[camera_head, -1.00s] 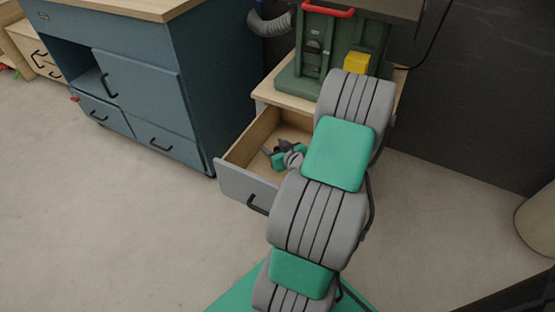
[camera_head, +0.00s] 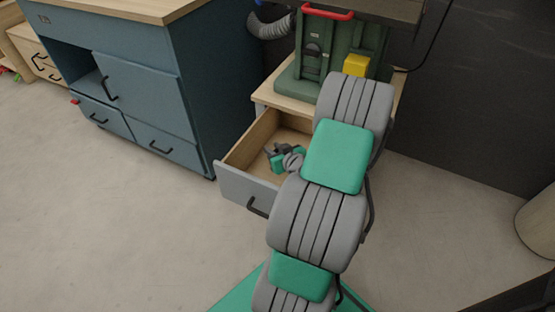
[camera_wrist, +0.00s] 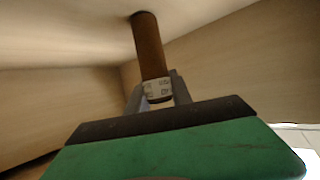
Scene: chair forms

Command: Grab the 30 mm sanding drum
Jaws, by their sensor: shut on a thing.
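My gripper (camera_head: 272,153) is inside the open drawer (camera_head: 241,184) below the green machine, with my arm reaching over the drawer's right side. In the wrist view my gripper's two grey fingers (camera_wrist: 159,92) are shut on a brown cylinder, the sanding drum (camera_wrist: 149,42), at its end with the white label. The label's print is too small to read surely. The drum stands out beyond the fingertips, its far end near a pale drawer surface. In the head view I cannot make out the drum.
The drawer's wooden walls (camera_wrist: 215,50) stand close around my gripper. The green machine (camera_head: 312,60) with a red handle and yellow block stands above the drawer. A blue cabinet (camera_head: 150,90) is to the left. The floor in front is clear.

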